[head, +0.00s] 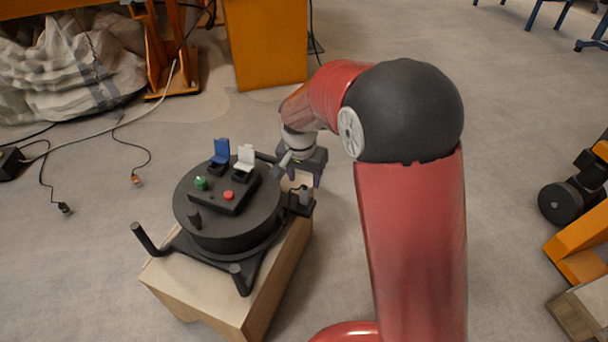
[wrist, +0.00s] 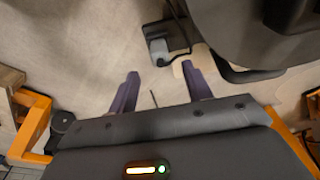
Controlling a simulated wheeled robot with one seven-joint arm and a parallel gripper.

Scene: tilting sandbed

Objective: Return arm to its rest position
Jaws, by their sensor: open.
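My red and dark grey arm reaches from the front of the head view toward the round black device. My gripper (head: 304,176) is beside the device's right side, partly hidden by my arm's wrist. In the wrist view my gripper (wrist: 164,90) shows two purple fingers set wide apart with nothing between them. The black round device (head: 228,238) stands on a wooden box (head: 218,306). On its top are a green button (head: 201,183), a red button (head: 228,195), a raised blue cover (head: 221,151) and a raised white cover (head: 245,158).
A small grey part on a black bracket (wrist: 160,50) is near the fingers at the device's edge. Black legs (head: 146,238) stick out from the device. Cables (head: 133,146) lie on the floor at left. Orange equipment (head: 582,242) stands at right. Open floor lies behind my arm.

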